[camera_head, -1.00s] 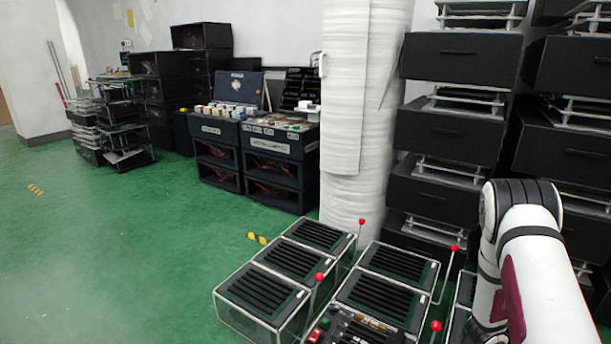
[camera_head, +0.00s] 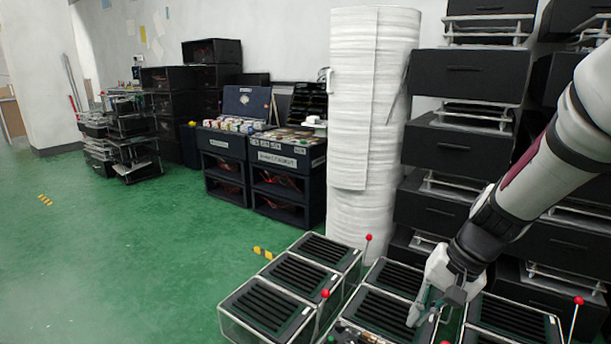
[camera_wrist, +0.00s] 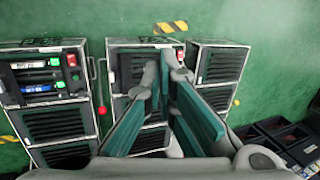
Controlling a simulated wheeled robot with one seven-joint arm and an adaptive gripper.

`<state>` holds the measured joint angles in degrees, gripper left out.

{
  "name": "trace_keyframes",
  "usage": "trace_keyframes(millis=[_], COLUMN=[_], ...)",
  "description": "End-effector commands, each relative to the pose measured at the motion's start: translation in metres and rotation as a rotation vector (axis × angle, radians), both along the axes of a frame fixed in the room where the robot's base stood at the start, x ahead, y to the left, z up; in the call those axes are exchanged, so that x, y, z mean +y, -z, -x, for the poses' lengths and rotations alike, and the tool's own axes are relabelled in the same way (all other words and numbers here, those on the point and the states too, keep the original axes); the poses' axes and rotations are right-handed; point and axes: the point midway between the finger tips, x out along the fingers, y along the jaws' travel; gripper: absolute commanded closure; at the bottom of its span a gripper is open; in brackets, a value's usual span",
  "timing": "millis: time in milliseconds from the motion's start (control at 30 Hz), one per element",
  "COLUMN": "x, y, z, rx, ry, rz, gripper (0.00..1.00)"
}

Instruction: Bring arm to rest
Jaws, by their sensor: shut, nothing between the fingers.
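My arm reaches in from the right in the head view. My gripper (camera_head: 424,312) points down over the lever fixtures and is shut, with nothing held. In the wrist view the teal-padded fingers of my gripper (camera_wrist: 167,68) come together above a black-slatted fixture. Red-knobbed levers stand on the fixtures: a front-left knob (camera_head: 325,293), a back knob (camera_head: 368,237) and a right knob (camera_head: 579,300). A red knob (camera_wrist: 101,110) also shows left of the fingers in the wrist view. My gripper and arm hide part of the middle fixtures.
Slatted boxes (camera_head: 268,306) fill the front of the floor. A white wrapped pillar (camera_head: 364,130) and stacked black drawers (camera_head: 468,77) stand behind. Dark storage racks (camera_head: 285,175) are further back. Open green floor (camera_head: 110,260) lies to the left.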

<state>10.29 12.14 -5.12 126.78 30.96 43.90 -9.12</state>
Motion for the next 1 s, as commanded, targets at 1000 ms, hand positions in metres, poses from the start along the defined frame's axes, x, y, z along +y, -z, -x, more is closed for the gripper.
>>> trace_keyframes(millis=[1000], x=[0.024], y=[-0.119], z=[0.289], rx=[0.027], ry=[-0.455], rz=[0.343], gripper=[1.0])
